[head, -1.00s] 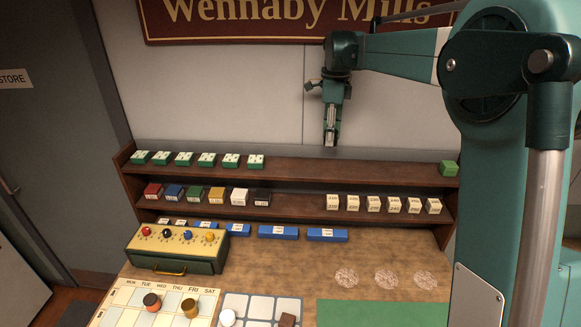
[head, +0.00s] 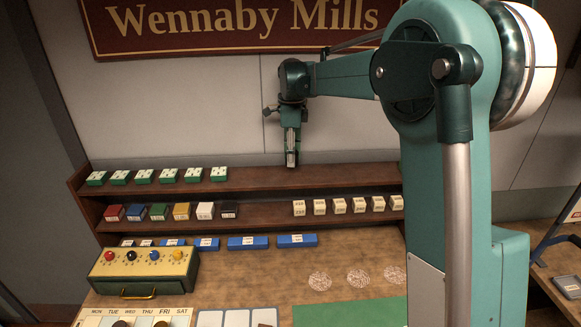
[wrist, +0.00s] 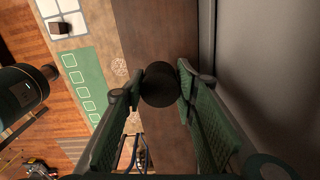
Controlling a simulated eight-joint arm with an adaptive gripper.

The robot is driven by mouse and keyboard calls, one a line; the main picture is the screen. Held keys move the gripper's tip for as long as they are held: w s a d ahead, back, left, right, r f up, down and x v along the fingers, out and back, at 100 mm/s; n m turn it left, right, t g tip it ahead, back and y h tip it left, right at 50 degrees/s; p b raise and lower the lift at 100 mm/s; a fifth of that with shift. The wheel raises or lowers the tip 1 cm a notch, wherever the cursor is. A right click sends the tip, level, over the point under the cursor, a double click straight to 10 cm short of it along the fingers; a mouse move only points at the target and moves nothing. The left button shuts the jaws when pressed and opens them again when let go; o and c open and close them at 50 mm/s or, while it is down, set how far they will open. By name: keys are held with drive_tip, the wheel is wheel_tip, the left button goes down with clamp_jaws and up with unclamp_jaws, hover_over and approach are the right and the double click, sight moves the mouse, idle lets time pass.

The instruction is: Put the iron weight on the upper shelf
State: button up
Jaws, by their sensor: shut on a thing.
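My gripper (head: 291,160) hangs fingers down over the upper shelf (head: 262,180), right of the green domino-like blocks. In the wrist view my gripper (wrist: 160,88) is shut on a dark, round iron weight (wrist: 160,85) between its two green finger pads. The brown shelf board (wrist: 150,30) shows behind the weight. The weight cannot be made out clearly in the head view. I cannot tell whether it touches the board.
Several green-and-white blocks (head: 158,175) stand on the upper shelf's left part. Coloured boxes (head: 181,211) and cream number blocks (head: 339,206) line the lower shelf. The upper shelf around my gripper is clear. The wall (wrist: 250,60) is close behind.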

sight(292, 175)
drive_tip(key=shift+f, duration=0.15)
drive_tip(key=shift+f, duration=2.1)
drive_tip(key=shift+f, duration=0.15)
drive_tip(key=o, duration=1.3)
wheel_tip(292, 175, up, 12)
drive_tip(key=shift+r, duration=0.15)
